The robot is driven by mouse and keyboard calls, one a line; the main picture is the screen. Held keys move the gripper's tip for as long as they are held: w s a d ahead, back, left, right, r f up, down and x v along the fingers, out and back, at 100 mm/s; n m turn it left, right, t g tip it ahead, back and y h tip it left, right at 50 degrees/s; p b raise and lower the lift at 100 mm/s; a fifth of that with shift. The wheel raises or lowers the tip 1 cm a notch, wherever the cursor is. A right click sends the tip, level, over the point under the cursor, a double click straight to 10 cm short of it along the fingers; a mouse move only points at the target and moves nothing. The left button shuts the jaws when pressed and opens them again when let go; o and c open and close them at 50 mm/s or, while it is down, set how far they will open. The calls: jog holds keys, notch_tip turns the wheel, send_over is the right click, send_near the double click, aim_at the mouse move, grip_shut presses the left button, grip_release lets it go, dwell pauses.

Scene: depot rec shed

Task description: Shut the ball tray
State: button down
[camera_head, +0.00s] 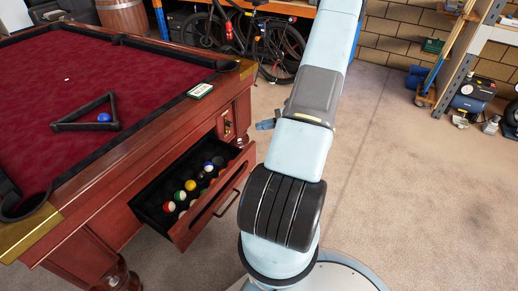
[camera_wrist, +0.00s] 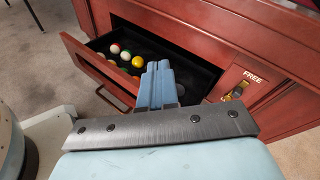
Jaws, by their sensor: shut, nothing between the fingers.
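The ball tray (camera_head: 193,240) is a wooden drawer pulled out from the side of the red-felt pool table (camera_head: 60,66). Several coloured balls (camera_head: 191,185) lie inside it. Its front panel carries a bar handle. In the wrist view the tray (camera_wrist: 88,64) stands open at upper left, with balls (camera_wrist: 125,56) in its dark inside. My gripper (camera_head: 266,124) is to the right of the tray in the head view, apart from the front panel as far as I can tell. In the wrist view its blue fingers (camera_wrist: 158,68) are together and empty, overlapping the tray's picture.
A coin panel marked FREE (camera_wrist: 245,84) is on the table's side beside the tray. A triangle rack (camera_head: 88,116) and blue ball (camera_head: 104,117) lie on the felt. A bicycle (camera_head: 245,38) stands behind.

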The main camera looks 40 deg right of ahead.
jog(key=s+d+f+m+t+h, duration=0.2)
jog(key=f+m+t, duration=0.1)
jog(key=f, duration=0.3)
jog(key=s+d+f+m+t+h, duration=0.2)
jog(key=s+d+f+m, duration=0.1)
jog(key=f, duration=0.2)
jog(key=s+d+f+m+t+h, duration=0.1)
jog(key=s+d+f+m+t, duration=0.1)
jog(key=f+m+t, duration=0.3)
jog(key=g+h, duration=0.1)
jog(key=g, duration=0.1)
send_near(254, 145)
jog(key=shift+n, duration=0.4)
jog(key=x, duration=0.6)
jog(key=shift+w+a+r, duration=0.15)
jog(key=shift+w+a, duration=0.15)
jog(key=shift+a, duration=0.05)
